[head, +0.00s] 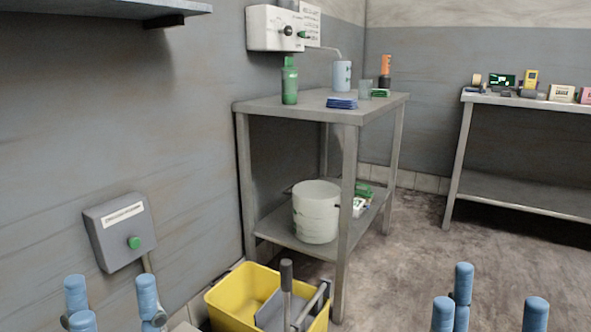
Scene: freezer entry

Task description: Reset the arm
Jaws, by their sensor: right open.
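My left gripper (112,303) is at the bottom left of the head view. Its blue fingertips point up and stand apart, with nothing between them. My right gripper (494,304) is at the bottom right, also with blue fingertips spread and empty. Both grippers are cut off by the lower edge, so the arms behind them are hidden. Neither gripper is seen touching anything.
A grey control box (122,232) with a green button is on the left wall. A yellow mop bucket (228,296) stands on the floor between my grippers. A metal table (290,106) holds bottles and cups; another table (520,101) stands right. Floor (415,265) is open between.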

